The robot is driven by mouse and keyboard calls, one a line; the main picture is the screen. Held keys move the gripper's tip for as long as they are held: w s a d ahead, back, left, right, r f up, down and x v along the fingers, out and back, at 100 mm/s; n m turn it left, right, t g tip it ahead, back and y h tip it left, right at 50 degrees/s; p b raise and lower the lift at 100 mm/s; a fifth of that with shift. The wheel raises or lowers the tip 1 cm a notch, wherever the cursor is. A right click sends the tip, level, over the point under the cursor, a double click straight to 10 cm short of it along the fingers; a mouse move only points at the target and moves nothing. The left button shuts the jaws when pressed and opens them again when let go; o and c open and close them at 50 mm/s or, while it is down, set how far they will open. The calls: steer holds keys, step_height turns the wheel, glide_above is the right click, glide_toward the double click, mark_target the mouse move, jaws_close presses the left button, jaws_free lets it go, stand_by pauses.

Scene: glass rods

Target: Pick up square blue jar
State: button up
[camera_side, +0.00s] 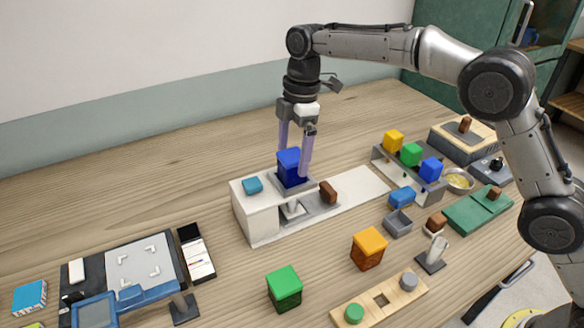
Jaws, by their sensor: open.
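The square blue jar (291,167) is dark blue with a brighter blue top. It stands upright in a grey recessed seat on the white block-like station (262,214). My gripper (294,160) points straight down over it, with its long pale purple fingers on either side of the jar. The fingers are open; the right finger reaches down beside the jar's right side, and the left finger's tip is partly hidden behind the jar. I cannot tell whether either finger touches it.
A light blue lid-like piece (252,185) and a brown block (328,192) lie beside the jar on the station. A grey rack (394,170) with yellow, green and blue jars stands to the right. Green (284,288) and orange (368,249) jars stand in front. The table behind is clear.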

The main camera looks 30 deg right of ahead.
steer(key=shift+a+f, duration=0.1)
steer(key=shift+f, duration=0.8)
jaws_close()
